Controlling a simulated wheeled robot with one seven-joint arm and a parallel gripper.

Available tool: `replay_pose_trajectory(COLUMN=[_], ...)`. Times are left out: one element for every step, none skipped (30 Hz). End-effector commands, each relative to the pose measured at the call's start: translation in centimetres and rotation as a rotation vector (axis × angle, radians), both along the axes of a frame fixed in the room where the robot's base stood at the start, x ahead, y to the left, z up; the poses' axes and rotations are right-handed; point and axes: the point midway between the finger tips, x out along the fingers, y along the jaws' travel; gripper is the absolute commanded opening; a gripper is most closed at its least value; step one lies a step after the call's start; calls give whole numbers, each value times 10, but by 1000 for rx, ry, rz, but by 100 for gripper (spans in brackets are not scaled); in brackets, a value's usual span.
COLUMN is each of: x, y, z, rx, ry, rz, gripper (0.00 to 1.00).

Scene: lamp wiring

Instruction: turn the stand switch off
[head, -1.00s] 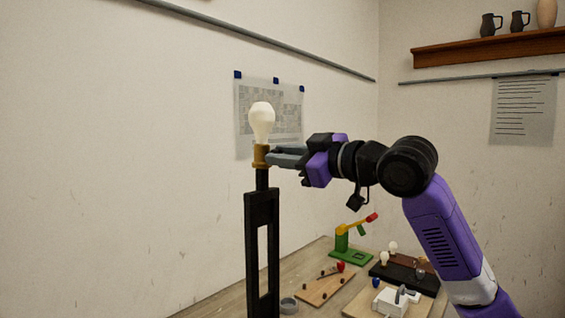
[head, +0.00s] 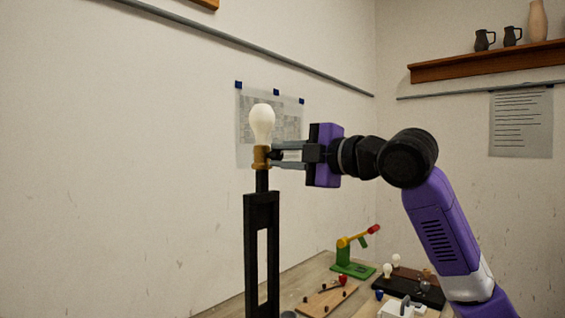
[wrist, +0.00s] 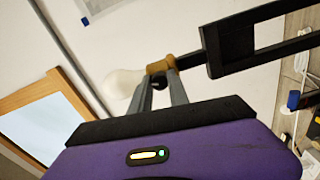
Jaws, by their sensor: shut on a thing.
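The stand is a black upright frame (head: 262,250) with a brass socket (head: 260,158) on top and a white bulb (head: 262,123) standing in it. A small dark switch knob (head: 275,155) sticks out of the socket's right side. My gripper (head: 280,155) comes in level from the right, one finger above the other, and is shut on the knob, with its tips close to the brass. In the wrist view the fingers (wrist: 160,88) reach the brass socket (wrist: 160,66), beside the white bulb (wrist: 122,86); the knob is mostly hidden there.
The wooden table (head: 312,272) below holds a green and yellow crane-like piece (head: 352,256), a wooden board (head: 328,298), a dark bulb tray (head: 410,285) and a white box (head: 398,308). A wall sheet (head: 285,120) hangs behind. Space left of the stand is clear.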

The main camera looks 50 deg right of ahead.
Motion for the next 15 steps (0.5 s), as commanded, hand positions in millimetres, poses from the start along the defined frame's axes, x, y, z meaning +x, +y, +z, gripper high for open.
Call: replay_pose_trajectory(x=[0, 0, 0, 0, 0, 0, 0, 0, 0, 0, 0, 0, 0, 0, 0], y=[1, 1, 1, 1, 1, 1, 1, 1, 1, 1, 1, 1, 1, 1, 1], z=[-3, -3, -3, -3, -3, -3, -3, -3, -3, -3, -3, -3, -3, -3, -3], rx=[-39, -63, -94, -115, -136, -162, -180, -198, -218, -233, -246, -263, -273, -284, -295], ry=[2, 1, 0, 0, -1, -2, -2, -3, -4, -4, -5, -5, -5, -6, -6], rz=[1, 1, 1, 1, 2, 2, 2, 2, 2, 2, 2, 2, 2, 2, 2], gripper=[0, 0, 0, 0, 0, 0, 0, 0, 0, 0, 0, 0, 0, 0, 0])
